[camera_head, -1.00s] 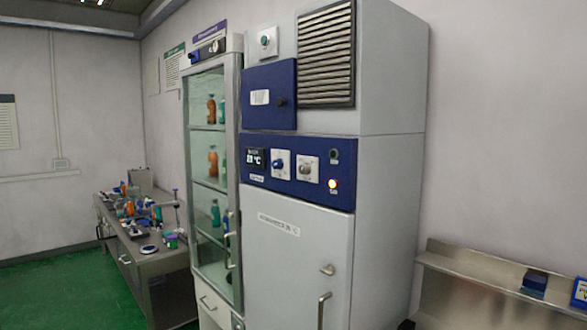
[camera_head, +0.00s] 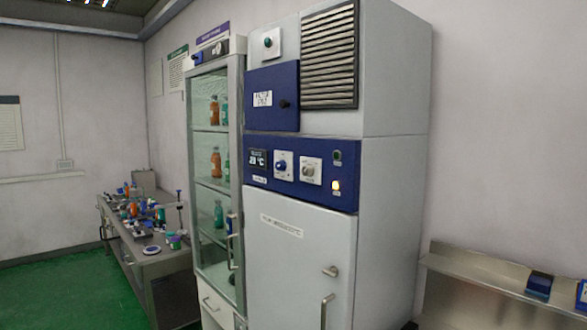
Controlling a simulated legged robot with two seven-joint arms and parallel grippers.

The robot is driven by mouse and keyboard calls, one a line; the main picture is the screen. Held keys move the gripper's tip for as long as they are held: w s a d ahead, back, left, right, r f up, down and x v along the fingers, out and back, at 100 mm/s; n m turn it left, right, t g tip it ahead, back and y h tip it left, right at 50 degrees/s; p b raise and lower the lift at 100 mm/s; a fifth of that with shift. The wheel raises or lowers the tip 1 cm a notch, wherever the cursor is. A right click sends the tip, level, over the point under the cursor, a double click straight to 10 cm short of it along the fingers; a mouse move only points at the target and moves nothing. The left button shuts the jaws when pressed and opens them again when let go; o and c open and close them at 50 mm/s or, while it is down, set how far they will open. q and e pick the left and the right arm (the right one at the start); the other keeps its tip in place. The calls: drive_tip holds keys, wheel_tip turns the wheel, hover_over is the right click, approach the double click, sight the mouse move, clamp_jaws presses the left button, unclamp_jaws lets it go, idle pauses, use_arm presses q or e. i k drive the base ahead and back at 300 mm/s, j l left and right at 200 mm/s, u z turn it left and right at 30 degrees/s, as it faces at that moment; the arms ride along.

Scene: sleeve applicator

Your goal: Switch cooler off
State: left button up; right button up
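The cooler (camera_head: 388,230) is a tall grey cabinet right of the picture's middle. Above the panel is a blue hatch (camera_head: 272,112) with a dark knob, and a white plate with a green button (camera_head: 267,42). The cooler door (camera_head: 290,270) is shut, with metal handles at its right side. Neither of my grippers is in view.
A glass-fronted cabinet (camera_head: 240,120) with several bottles stands directly left of the cooler. A cluttered metal bench (camera_head: 165,263) is farther left. A steel shelf (camera_head: 470,268) with blue boxes is at the right. Green floor (camera_head: 70,295) is open at left.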

sight(308, 170)
drive_tip(key=i+j+z, duration=0.25)
drive_tip(key=j, duration=0.35)
drive_tip(key=i+j+z, duration=0.1)
drive_tip(key=i+j, duration=0.15)
drive_tip(key=i+j+z, duration=0.15)
drive_tip(key=j, duration=0.25)
drive_tip(key=i+j+z, duration=0.1)
drive_tip(key=j, duration=0.25)
